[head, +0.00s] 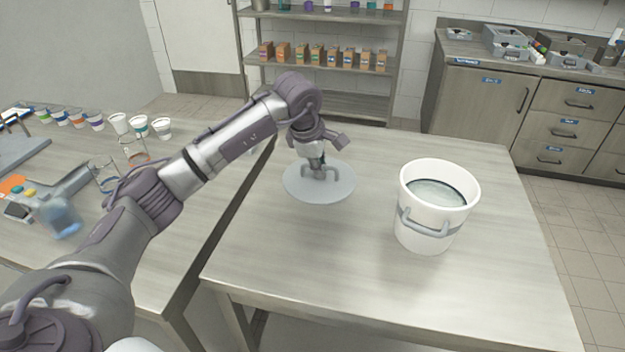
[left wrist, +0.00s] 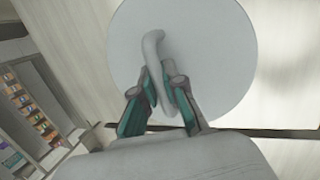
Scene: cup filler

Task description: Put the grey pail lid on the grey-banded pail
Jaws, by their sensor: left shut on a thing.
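The grey pail lid (head: 336,188) is a round flat disc with a raised handle, at the left of the near table. My left gripper (head: 318,171) is shut on the lid's handle from above. In the left wrist view the lid (left wrist: 215,45) fills the top, with its handle (left wrist: 153,50) between the fingers of my left gripper (left wrist: 160,100). I cannot tell whether the lid touches the table. The grey-banded pail (head: 425,212) stands upright and open to the right of the lid, with a grey handle at its front and contents inside. My right gripper is not in view.
The near table (head: 330,265) is clear between lid and pail and in front of them. A shelf (head: 320,75) with boxes and drawer cabinets (head: 480,98) stand behind.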

